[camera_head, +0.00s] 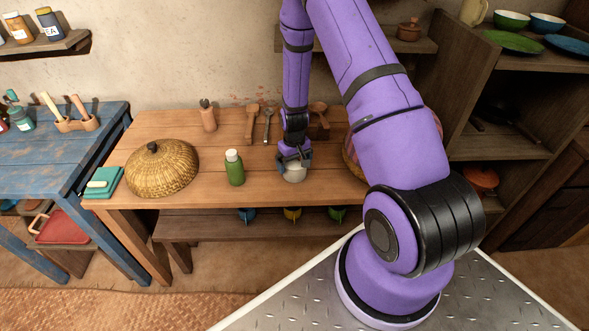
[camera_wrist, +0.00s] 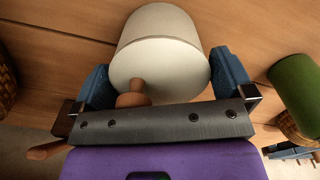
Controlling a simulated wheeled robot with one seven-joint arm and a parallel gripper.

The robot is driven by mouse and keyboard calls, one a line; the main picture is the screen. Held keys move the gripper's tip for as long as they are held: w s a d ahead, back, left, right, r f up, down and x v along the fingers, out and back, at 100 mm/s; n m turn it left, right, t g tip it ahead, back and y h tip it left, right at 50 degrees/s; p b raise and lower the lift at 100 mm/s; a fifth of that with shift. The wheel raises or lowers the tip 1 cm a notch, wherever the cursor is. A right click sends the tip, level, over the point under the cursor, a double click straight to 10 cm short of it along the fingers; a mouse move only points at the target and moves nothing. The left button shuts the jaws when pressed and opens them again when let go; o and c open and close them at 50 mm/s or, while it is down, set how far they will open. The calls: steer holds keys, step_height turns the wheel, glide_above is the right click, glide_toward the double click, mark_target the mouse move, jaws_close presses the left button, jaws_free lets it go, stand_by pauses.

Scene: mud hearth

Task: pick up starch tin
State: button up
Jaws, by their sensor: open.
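The starch tin appears to be the pale cream cylinder (camera_head: 293,173) standing on the wooden table, right of a green bottle. No label on it can be read. In the wrist view the tin (camera_wrist: 165,50) fills the space between the fingers, and a small wooden knob shows on its near end. My gripper (camera_head: 294,159) points down over the tin from above. Its blue fingers are open, one on each side of the tin. Whether either finger touches it cannot be told.
A green bottle with a white cap (camera_head: 234,170) stands close left of the tin. A woven dome (camera_head: 161,172) is farther left. A basket (camera_head: 350,158) is right, partly hidden by my arm. The table front (camera_head: 265,197) is clear.

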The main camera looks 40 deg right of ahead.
steer(key=shift+c, duration=0.5)
steer(key=c, duration=0.7)
